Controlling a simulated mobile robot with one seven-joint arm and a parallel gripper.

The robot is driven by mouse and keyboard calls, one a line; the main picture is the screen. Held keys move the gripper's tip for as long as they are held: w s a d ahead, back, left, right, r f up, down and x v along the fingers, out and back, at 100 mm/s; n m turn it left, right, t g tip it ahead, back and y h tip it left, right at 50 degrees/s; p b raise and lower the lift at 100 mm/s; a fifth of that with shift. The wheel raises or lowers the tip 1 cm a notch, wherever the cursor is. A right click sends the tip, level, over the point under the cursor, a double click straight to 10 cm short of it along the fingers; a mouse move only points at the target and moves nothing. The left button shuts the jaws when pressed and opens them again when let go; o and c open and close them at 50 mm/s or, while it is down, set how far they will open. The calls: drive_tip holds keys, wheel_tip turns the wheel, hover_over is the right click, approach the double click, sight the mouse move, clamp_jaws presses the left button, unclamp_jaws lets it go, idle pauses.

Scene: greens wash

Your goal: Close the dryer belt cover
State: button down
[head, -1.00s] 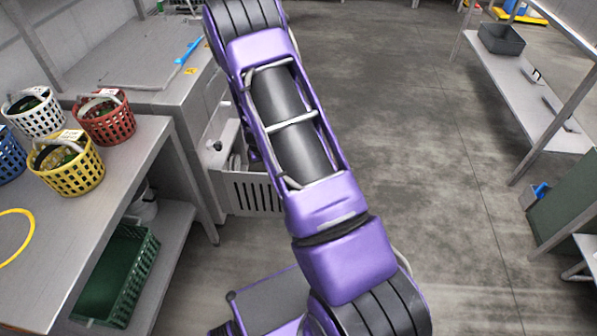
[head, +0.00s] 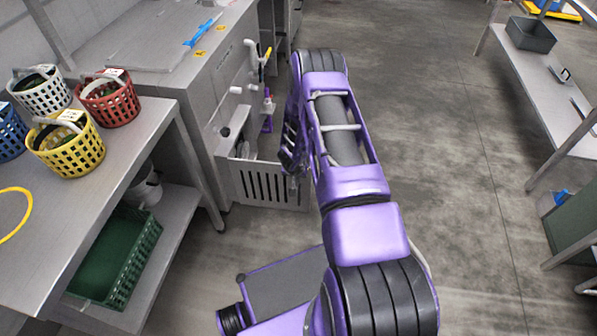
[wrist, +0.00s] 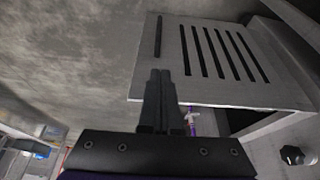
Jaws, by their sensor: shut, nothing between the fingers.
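The dryer belt cover (head: 262,183) is a pale grey slotted panel. In the head view it stands out from the side of the grey steel machine (head: 185,85), open, with the bay behind it exposed. In the wrist view the cover (wrist: 205,60) fills the upper right, its slots running lengthwise. My gripper (wrist: 160,75) is shut and empty, its fingertips overlapping the cover's near left part in that view. In the head view my wrist hangs close to the cover's right end, and its fingertips are hard to make out. I cannot tell whether they touch the cover.
A purple bottle (head: 267,115) and a yellow-handled item (head: 264,58) are at the machine's side. Baskets, one of them red (head: 108,98), stand on the left table above a green crate (head: 115,258). Open floor lies to the right, before a shelf (head: 545,85).

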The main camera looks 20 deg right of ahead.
drive_tip(key=shift+w+d+f+p, duration=0.25)
drive_tip(key=shift+w+d, duration=0.3)
drive_tip(key=shift+w, duration=0.35)
drive_tip(key=shift+w+d+f+p, duration=0.15)
drive_tip(key=shift+w+d+p, duration=0.1)
drive_tip(key=shift+w+d, duration=0.45)
drive_tip(key=shift+w+a, duration=0.15)
drive_tip(key=shift+w, duration=0.1)
drive_tip(key=shift+w, duration=0.1)
